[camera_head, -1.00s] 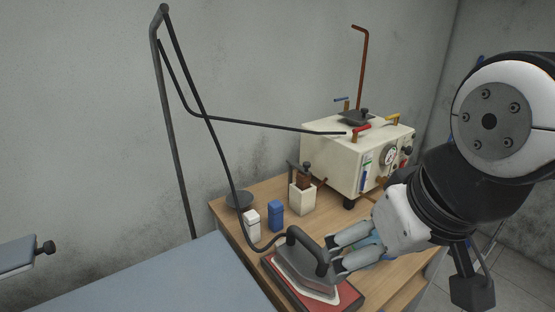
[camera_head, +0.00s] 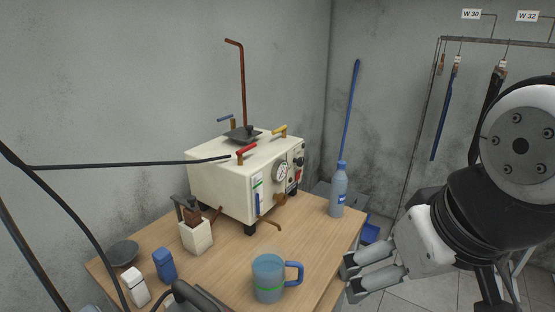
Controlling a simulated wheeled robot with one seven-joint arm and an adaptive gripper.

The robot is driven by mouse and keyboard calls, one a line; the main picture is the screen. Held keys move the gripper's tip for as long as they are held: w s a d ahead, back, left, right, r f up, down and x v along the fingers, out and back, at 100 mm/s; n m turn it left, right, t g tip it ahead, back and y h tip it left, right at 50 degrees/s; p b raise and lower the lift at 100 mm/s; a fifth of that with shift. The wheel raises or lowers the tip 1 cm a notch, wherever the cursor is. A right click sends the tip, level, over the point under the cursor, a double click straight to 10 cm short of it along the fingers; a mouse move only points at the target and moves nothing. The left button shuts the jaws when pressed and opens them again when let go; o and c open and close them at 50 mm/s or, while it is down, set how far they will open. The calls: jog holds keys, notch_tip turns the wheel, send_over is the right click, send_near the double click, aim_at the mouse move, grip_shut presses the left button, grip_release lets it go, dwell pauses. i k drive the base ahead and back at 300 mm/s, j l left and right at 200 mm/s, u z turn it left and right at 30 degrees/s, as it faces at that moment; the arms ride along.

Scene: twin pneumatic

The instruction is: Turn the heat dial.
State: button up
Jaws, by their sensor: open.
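The cream boiler box (camera_head: 222,178) stands on the wooden table in the head view. Its front panel carries a round white gauge (camera_head: 281,173) and small dark knobs (camera_head: 298,150) near the right edge. The markings are too small to read, so I cannot tell for certain which knob is the heat dial. My gripper (camera_head: 348,278) is open and empty at the lower right, beside the table's right edge. It is well apart from the boiler, nearer the camera and lower in the picture.
A blue mug (camera_head: 269,278) and a water bottle (camera_head: 339,190) stand on the table (camera_head: 215,265). A white holder (camera_head: 196,236), a blue block (camera_head: 164,266) and a white block (camera_head: 135,286) are at left. A dark hose (camera_head: 120,164) crosses to the boiler top. A rack stands at right.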

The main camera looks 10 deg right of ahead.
aim_at(299, 162)
jog(key=u, duration=3.15)
jog(key=k+l+z, duration=0.3)
jog(key=k, duration=0.2)
jog(key=k+l+z, duration=0.25)
jog(key=k+l, duration=0.2)
jog(key=k+l+z, duration=0.3)
jog(key=l, duration=0.3)
jog(key=k+l+z, duration=0.25)
jog(key=k+l, duration=0.2)
jog(key=l, duration=0.25)
jog(key=i, duration=0.4)
